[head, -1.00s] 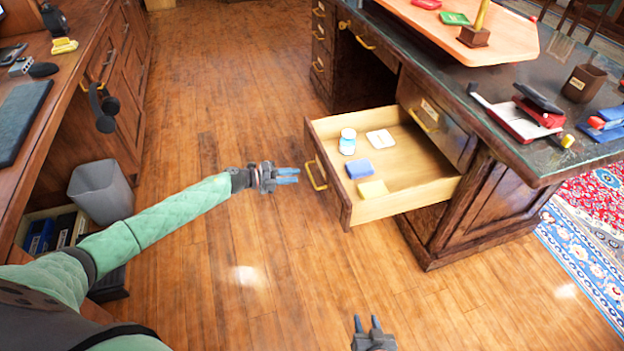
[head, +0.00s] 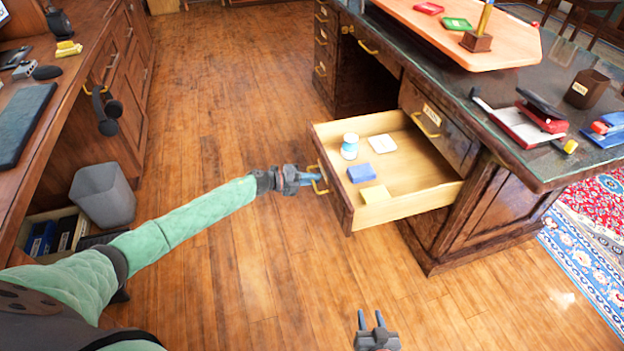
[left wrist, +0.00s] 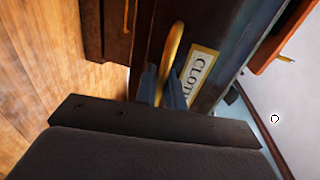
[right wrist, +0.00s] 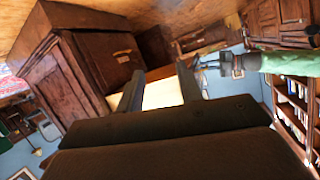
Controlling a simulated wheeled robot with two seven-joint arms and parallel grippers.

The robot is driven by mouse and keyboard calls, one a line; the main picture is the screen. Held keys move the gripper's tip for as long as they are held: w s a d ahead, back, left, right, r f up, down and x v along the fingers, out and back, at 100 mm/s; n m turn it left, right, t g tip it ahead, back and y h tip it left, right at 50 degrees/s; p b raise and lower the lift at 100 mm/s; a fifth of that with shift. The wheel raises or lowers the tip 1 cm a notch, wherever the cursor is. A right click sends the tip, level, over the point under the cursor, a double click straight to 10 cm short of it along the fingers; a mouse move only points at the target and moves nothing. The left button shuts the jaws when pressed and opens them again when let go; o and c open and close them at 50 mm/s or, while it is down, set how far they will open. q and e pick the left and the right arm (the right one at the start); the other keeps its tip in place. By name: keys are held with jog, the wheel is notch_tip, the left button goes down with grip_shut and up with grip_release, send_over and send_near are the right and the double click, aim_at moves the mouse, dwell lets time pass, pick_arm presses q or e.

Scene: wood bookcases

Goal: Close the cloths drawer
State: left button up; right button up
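The cloths drawer (head: 341,207) is pulled out of the dark wood desk. It holds a white jar (head: 349,146), a white card, a blue block (head: 361,173) and a yellow block (head: 374,194). Its brass handle (head: 318,180) is on the front panel. My left gripper (head: 313,178) is at this handle. In the left wrist view its fingers lie closely on both sides of the brass handle (left wrist: 174,45), beside a partly hidden label (left wrist: 200,68) reading "CLOTH". My right gripper (head: 371,321) is open and empty, low in front of the desk.
The desk top (head: 440,75) bears a wooden tray board, a stapler and a pen cup. Another closed drawer (head: 432,115) sits behind the open one. A grey bin (head: 103,195) stands by the left cabinet. The floor between is clear.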

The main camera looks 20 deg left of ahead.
pick_arm(q)
grip_shut()
jog(key=shift+d, duration=0.1)
